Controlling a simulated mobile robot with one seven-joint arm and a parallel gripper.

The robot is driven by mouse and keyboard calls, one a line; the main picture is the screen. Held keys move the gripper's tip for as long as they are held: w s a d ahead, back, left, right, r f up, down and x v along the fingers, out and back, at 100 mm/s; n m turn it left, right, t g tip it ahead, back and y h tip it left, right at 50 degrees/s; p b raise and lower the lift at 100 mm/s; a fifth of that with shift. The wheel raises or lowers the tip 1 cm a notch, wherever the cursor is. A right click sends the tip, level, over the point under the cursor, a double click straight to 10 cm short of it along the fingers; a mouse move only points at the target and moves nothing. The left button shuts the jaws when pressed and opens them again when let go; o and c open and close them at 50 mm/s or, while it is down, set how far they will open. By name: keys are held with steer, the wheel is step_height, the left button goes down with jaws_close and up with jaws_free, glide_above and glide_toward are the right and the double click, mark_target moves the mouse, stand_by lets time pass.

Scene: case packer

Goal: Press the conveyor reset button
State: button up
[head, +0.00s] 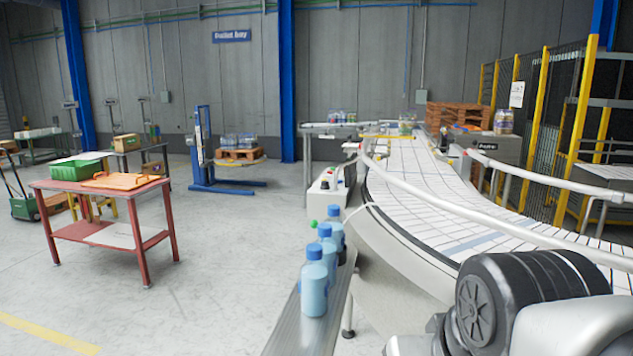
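The conveyor (430,185) curves from the back centre toward the right foreground, with a white slatted belt and pale rails. A small light control box (326,192) stands beside its left side, past the bottles. It carries small coloured parts, one of them red, but they are too small to tell which is the reset button. A small green spot (314,224) shows next to the bottles; I cannot tell what it is. Part of my arm fills the lower right. My gripper is not in view, and nothing of mine is seen touching the box.
Three blue bottles (314,287) stand on a narrow metal ledge (283,335) in front of the box. A yellow-posted fence (575,130) is at right. The floor at centre left is clear.

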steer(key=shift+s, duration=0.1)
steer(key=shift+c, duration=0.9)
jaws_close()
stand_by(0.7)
